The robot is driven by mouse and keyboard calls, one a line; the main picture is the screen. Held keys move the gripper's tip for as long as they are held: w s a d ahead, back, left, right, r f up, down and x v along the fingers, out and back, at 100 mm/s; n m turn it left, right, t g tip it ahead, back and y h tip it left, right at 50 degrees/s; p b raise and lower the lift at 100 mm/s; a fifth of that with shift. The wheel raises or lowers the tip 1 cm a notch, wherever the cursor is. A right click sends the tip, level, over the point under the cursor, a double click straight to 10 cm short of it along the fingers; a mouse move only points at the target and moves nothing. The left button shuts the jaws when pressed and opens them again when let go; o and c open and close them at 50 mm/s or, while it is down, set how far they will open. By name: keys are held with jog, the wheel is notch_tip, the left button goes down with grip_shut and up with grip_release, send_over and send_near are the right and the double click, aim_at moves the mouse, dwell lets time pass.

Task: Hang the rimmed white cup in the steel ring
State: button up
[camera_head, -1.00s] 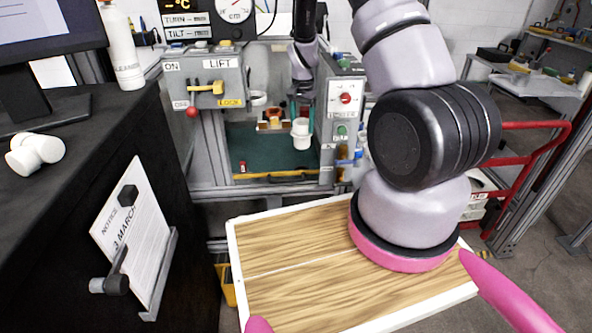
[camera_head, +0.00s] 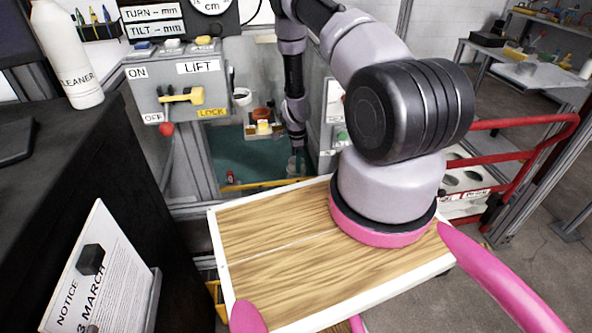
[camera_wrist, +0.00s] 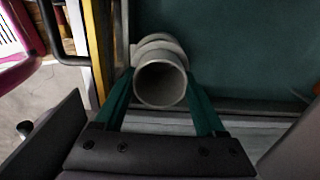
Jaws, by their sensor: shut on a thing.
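The white cup (camera_wrist: 160,84) shows in the wrist view as a pale round tube with its open end towards the camera and a wider collar behind it. My gripper (camera_wrist: 160,92) has its green fingers on both sides of the cup and is shut on it. In the head view my gripper (camera_head: 297,150) is small and dim inside the gantry booth, low and right of centre, and the cup there is hard to make out. A pale ring-like fixture (camera_head: 241,97) is on the booth's left; I cannot tell whether it is the steel ring.
A grey lever panel (camera_head: 180,90) is left of the opening. A wooden tray top (camera_head: 285,240) is in front. A red rail (camera_head: 520,130) is on the right.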

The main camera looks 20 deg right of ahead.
jog(key=shift+f, duration=1.8)
jog(key=o, duration=1.4)
jog(key=shift+f, duration=0.1)
notch_tip(320, 180, up, 12)
jog(key=shift+s+r, duration=0.1)
jog(key=shift+r, duration=0.05)
